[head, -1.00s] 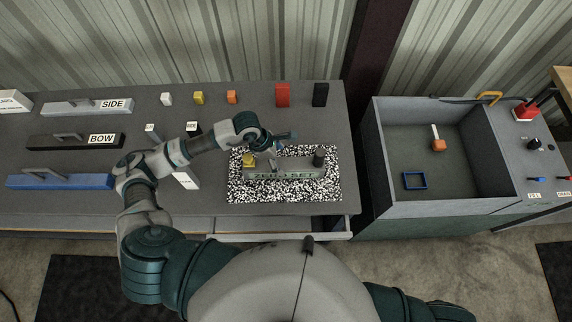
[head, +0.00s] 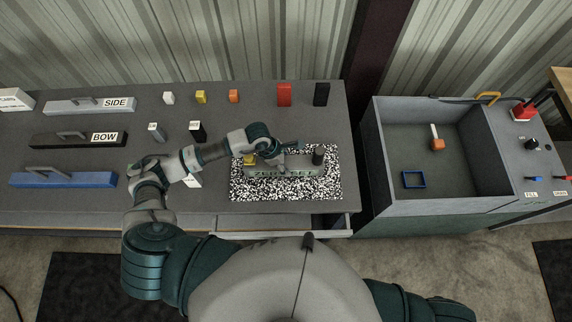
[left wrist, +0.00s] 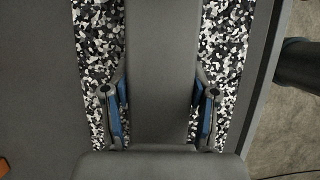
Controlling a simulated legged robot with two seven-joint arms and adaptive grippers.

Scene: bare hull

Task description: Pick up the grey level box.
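The grey level box (head: 305,171), a long bar with dark lettering on its front, lies on a black-and-white speckled mat (head: 290,192). A yellow part (head: 250,159) stands near its left end and a black knob (head: 318,155) near its right end. My left gripper (head: 278,165) is down at the box, left of its middle, and partly hides it. In the left wrist view the blue-padded fingers of the left gripper (left wrist: 160,115) stand on either side of the grey bar (left wrist: 160,50). They look open, close to its sides; contact is unclear. My right gripper is out of view.
Handled bars in grey (head: 88,106), black (head: 78,140) and blue (head: 62,180) lie at the left. Small blocks stand along the back, including a red one (head: 284,94) and a black one (head: 321,94). A drawer (head: 290,229) is partly open below. A grey bin (head: 445,208) stands at the right.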

